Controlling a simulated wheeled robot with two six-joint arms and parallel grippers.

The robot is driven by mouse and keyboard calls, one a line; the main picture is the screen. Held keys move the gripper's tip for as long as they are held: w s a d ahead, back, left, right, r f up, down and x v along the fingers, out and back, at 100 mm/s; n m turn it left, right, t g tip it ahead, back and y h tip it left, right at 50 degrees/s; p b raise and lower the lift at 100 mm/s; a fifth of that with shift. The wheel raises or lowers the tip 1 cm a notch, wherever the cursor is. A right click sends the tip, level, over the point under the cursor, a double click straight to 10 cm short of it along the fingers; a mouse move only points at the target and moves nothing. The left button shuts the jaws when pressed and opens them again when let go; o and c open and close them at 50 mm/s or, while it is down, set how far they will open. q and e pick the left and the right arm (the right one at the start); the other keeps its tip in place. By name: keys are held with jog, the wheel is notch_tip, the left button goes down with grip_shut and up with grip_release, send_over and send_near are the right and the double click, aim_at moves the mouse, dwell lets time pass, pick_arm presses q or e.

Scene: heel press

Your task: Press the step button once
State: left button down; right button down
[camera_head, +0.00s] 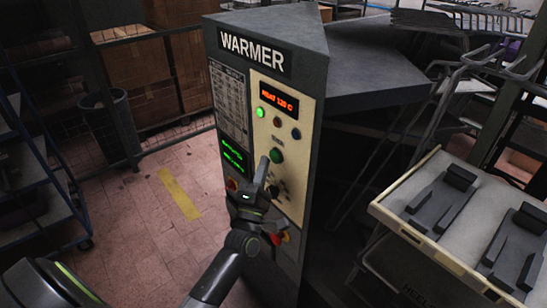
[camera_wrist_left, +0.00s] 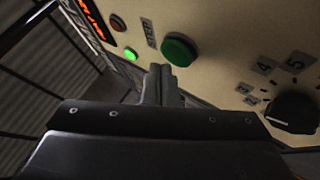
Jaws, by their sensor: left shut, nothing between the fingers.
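The green step button (camera_head: 276,155) is on the cream panel of the grey warmer cabinet (camera_head: 300,100). In the left wrist view the round green button (camera_wrist_left: 179,50) has the label STEP beside it and stands out from the panel. My left gripper (camera_head: 263,165) is shut and empty, its fingertips just left of and below the button in the head view. In the left wrist view the shut fingertips (camera_wrist_left: 160,72) are just below the button's lower left edge. I cannot tell whether they touch the panel. My right gripper is not in view.
A black dial (camera_wrist_left: 292,112) with numbers sits beside the button. A lit green lamp (camera_head: 261,113) and a red display (camera_head: 279,101) are above it. A tray rack (camera_head: 380,207) stands right.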

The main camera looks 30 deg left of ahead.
pick_arm(q)
jog(key=shift+w+d, duration=0.1)
jog(key=shift+w, duration=0.2)
jog(key=shift+w+d, duration=0.2)
jog(key=shift+w, duration=0.2)
dwell(0.7)
jog(key=shift+s+a, duration=0.1)
dwell(0.3)
jog(key=shift+s+a, duration=0.2)
jog(key=shift+s, duration=0.5)
jog(key=shift+s+a, duration=0.35)
jog(key=shift+s, duration=0.4)
jog(key=shift+s+a, duration=0.3)
jog(key=shift+s, duration=0.5)
jog(key=shift+s+a, duration=0.35)
jog(key=shift+s, duration=0.4)
jog(key=s+a, duration=0.2)
jog(key=s, duration=0.4)
jog(key=shift+s+a+p, duration=0.25)
jog(key=shift+a+p, duration=0.05)
jog(key=shift+a, duration=0.05)
jog(key=shift+f, duration=0.1)
